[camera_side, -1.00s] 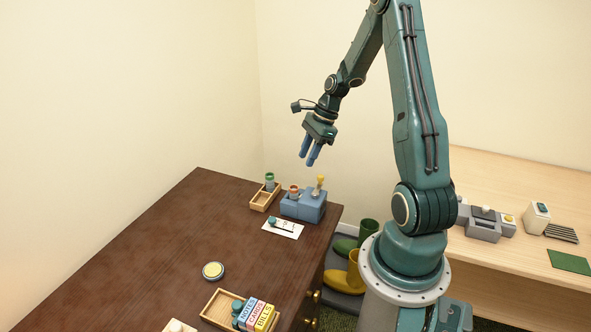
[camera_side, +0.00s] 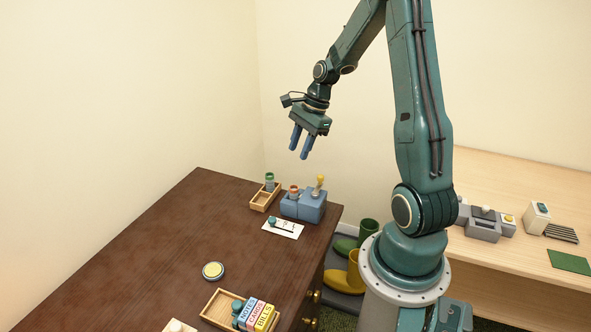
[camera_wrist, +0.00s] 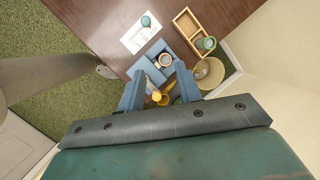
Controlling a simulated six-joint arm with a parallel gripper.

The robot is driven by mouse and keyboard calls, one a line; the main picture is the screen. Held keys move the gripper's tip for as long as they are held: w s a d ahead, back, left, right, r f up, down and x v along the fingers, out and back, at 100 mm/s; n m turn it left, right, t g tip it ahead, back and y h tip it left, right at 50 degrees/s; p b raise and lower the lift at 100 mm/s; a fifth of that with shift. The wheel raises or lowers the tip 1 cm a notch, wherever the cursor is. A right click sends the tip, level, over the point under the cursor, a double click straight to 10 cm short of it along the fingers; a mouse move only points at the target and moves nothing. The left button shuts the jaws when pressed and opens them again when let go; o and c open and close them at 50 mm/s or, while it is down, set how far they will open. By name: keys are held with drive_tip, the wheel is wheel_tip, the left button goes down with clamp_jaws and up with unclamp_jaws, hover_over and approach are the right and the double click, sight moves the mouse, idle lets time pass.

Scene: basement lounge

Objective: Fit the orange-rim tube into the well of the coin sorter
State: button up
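The coin sorter (camera_side: 309,211) is a blue block with a yellow-topped lever near the dark table's far right corner. The orange-rim tube (camera_side: 293,191) stands upright at the sorter's left part, its rim showing above the block; how deep it sits cannot be told. The gap also shows in the wrist view (camera_wrist: 160,75).
A wooden tray (camera_side: 259,204) left of the sorter holds a green-rim tube (camera_side: 269,180). A white card (camera_side: 283,231) with a teal-ended item lies in front. A yellow-topped round tin (camera_side: 213,270) and a tray of labelled boxes (camera_side: 222,307) are nearer. The table's left is clear.

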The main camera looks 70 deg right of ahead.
drive_tip(key=s+a+r+n+h, duration=0.2)
drive_tip(key=s+a+r+n, duration=0.1)
drive_tip(key=a+r+n, duration=1.05)
drive_tip(key=s+a+r+n+t, duration=0.2)
drive_tip(key=s+a+r+n, duration=0.1)
drive_tip(key=s+a+n, duration=0.7)
drive_tip(key=shift+s+t+h, duration=0.2)
drive_tip(key=shift+t+h, duration=0.1)
drive_tip(key=shift+t, duration=0.1)
